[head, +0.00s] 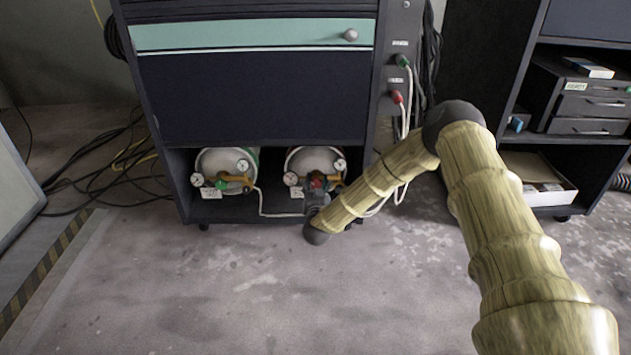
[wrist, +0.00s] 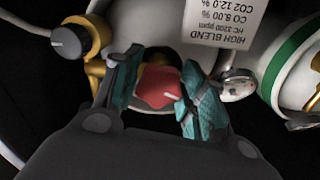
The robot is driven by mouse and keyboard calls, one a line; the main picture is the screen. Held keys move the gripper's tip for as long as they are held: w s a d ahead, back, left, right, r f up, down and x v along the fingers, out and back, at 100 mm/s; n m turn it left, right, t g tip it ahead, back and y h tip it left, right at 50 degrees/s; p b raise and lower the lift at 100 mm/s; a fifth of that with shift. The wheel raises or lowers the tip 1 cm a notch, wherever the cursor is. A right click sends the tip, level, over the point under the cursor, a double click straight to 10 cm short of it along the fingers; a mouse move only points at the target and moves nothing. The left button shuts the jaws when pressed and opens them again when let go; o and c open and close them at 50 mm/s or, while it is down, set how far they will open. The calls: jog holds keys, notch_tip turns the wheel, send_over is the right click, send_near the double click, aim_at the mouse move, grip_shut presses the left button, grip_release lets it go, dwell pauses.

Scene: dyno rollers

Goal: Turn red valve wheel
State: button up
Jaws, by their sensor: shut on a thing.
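The red valve wheel (wrist: 158,86) sits on the gas cylinder between the two teal-padded fingers of my gripper (wrist: 155,98) in the wrist view. The fingers are closed around the wheel from both sides. In the head view my gripper (head: 318,197) reaches the right-hand cylinder (head: 312,160) in the low bay of the cabinet. Only a little red of the wheel (head: 317,183) shows there, as my arm and gripper cover much of it.
A black knob (wrist: 69,41) on a brass regulator and a gauge (wrist: 237,84) flank my gripper. A white hose (head: 275,213) runs along the bay. The floor in front is clear.

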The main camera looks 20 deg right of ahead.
jog(key=m+p, duration=0.4)
jog(key=m, duration=0.2)
jog(key=shift+a+r, duration=0.1)
jog(key=shift+r, duration=0.05)
jog(key=m+p, duration=0.1)
jog(key=m, duration=0.2)
jog(key=shift+m+p, duration=0.3)
jog(key=shift+m, duration=0.1)
jog(key=shift+m+p, duration=0.3)
jog(key=shift+m, duration=1.7)
jog(key=o, duration=1)
jog(key=shift+o, duration=0.2)
jog(key=v, duration=1.2)
